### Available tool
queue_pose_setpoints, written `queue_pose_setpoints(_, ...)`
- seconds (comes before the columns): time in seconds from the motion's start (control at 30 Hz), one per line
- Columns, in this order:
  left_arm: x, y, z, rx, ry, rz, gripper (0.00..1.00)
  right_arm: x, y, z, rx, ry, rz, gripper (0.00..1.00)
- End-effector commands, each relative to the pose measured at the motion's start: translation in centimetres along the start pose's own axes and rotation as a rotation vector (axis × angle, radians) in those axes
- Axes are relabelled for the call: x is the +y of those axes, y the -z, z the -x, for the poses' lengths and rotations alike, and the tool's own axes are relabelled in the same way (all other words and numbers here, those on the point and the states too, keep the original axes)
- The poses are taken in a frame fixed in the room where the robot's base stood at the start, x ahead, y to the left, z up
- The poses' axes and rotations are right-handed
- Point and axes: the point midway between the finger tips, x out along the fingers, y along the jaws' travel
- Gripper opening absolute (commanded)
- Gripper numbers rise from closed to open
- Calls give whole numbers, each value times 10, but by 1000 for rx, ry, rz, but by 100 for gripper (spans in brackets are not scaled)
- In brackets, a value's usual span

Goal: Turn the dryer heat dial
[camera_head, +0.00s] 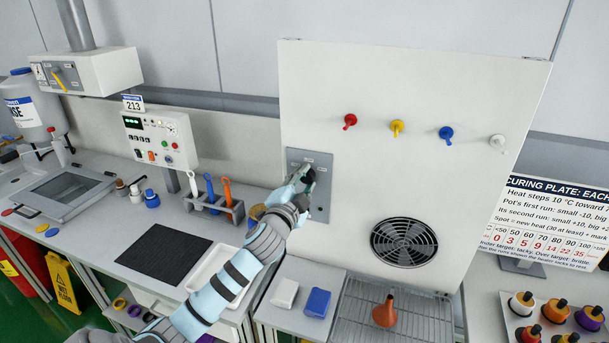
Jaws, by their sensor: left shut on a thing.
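The dryer heat dial (309,177) is a small black knob on a grey control plate (321,208) at the left of the white dryer panel (400,85). My left gripper (304,181) is at the plate, shut on the dial, and its fingers hide most of the knob. The dial's pointer setting cannot be read. My left arm reaches up from the bottom left. My right gripper is not in view.
Red (350,121), yellow (397,128), blue (446,135) and white (498,143) knobs stick out of the panel above a round fan grille (404,242). A tool holder (213,208) stands left of the arm.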

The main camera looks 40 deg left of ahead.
Motion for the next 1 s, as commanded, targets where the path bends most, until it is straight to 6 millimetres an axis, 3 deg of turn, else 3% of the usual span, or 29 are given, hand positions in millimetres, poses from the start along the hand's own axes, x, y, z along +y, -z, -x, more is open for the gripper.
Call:
queue_pose_setpoints(0.6,0,1,0,2,2,-51,2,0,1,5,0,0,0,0)
queue_pose_setpoints(0.63,0,1,0,2,2,-51,31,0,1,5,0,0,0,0)
queue_pose_setpoints(0.73,0,1,0,2,2,-51,47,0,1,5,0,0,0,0)
queue_pose_setpoints(1.0,0,0,0,1,2,-51,51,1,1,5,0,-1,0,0)
